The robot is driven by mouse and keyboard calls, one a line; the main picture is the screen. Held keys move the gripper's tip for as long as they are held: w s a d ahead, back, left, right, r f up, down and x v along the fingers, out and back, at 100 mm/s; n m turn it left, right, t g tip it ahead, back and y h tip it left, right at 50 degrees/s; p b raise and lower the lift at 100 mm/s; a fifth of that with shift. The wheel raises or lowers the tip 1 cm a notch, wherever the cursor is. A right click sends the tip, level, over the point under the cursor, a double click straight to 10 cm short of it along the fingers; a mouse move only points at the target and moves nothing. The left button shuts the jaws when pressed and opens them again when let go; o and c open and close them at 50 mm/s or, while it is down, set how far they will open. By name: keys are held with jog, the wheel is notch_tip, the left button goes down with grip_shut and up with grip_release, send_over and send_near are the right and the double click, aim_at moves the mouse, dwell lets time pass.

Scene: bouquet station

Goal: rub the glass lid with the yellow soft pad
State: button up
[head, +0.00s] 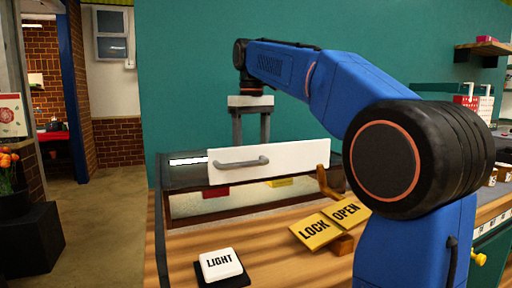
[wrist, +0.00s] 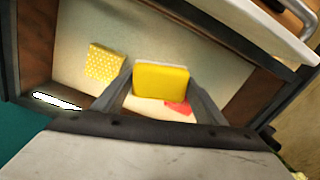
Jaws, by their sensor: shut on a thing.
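My gripper (head: 251,140) reaches down behind a white panel with a grey handle (head: 265,161), and its fingertips are hidden there in the head view. In the wrist view my gripper (wrist: 160,88) is shut on a plain yellow block (wrist: 161,80), which looks like the soft pad. A yellow dotted block (wrist: 105,63) lies to its left, apart from my fingers. A red piece (wrist: 179,107) shows beside the held block. They are over a pale floor inside a dark frame (wrist: 12,50). I cannot clearly make out the clear pane of a glass lid.
The wooden bench holds yellow LOCK (head: 316,230) and OPEN (head: 346,211) plates by a wooden lever (head: 325,182). A white LIGHT button (head: 220,264) sits at the front. Bare bench lies left of the plates. A red basket (head: 466,101) stands at the right.

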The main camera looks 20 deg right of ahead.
jog(key=shift+w+a, duration=0.1)
jog(key=shift+a, duration=2.95)
jog(key=shift+d+r, duration=0.1)
jog(key=shift+d, duration=6.9)
jog(key=shift+a, duration=0.1)
jog(key=shift+a, duration=3.5)
